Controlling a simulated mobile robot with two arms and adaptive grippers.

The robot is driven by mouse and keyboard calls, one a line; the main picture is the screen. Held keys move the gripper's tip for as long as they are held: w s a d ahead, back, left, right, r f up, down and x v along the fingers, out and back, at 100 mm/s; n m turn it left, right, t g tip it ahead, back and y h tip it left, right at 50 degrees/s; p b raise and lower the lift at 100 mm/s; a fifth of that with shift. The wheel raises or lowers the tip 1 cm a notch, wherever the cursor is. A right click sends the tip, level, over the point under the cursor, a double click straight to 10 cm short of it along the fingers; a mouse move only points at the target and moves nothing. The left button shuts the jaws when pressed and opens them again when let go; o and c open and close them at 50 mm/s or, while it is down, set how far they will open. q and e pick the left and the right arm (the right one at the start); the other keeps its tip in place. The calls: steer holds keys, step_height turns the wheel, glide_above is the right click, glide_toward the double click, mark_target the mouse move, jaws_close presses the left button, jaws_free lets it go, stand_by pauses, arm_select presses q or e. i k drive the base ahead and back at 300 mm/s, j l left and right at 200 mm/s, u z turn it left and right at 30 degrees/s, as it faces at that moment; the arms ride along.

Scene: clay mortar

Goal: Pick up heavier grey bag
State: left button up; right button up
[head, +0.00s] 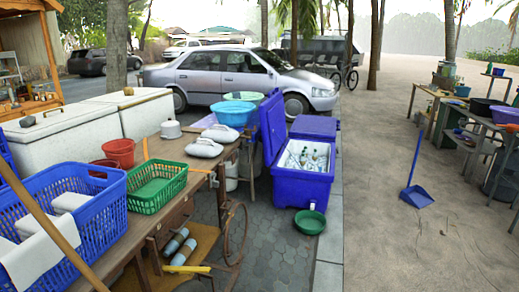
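Two pale grey bags lie close together on the wooden table (143,226) in the head view. The front bag (204,149) is nearer to me, and the rear bag (221,133) is just behind it to the right. They look similar in size and shape, and I cannot tell by sight which is heavier. Neither of my grippers is in view, and nothing is seen holding the bags.
A green basket (157,186), a blue basket (85,210) and a red bucket (118,152) share the table, left of the bags. A blue cooler with bottles (300,190) stands right of it.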

mark_target(224, 135)
steer(key=i+z, duration=0.35)
steer(key=i, duration=1.9)
